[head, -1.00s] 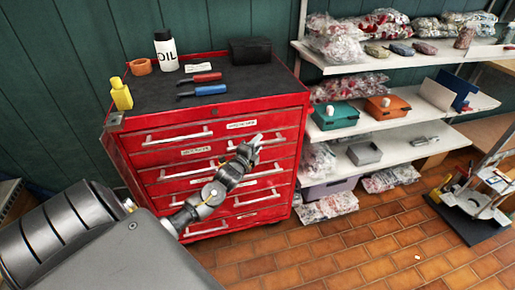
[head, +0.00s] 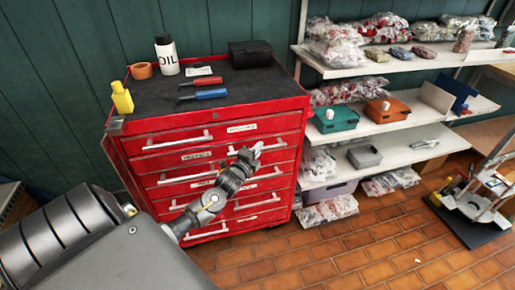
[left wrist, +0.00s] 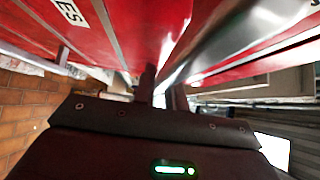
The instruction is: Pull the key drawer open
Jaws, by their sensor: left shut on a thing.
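The red tool cabinet (head: 285,118) has several drawers with long silver handles and small white labels, too small to read in the head view. My left gripper (head: 257,150) is at the front of the cabinet, on the right part of an upper drawer's handle, and is shut on it. In the left wrist view the fingers (left wrist: 158,92) meet the silver handle (left wrist: 215,40) close to the red drawer face. A label (left wrist: 70,12) there shows only "ES". I see no clear gap at the drawer. My right gripper is not in view.
On the cabinet top stand a yellow bottle (head: 122,98), an oil bottle (head: 166,58), pliers (head: 203,94) and a black box (head: 250,55). White shelves (head: 450,65) with bags and boxes stand to the right. The tiled floor (head: 350,245) in front is largely clear.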

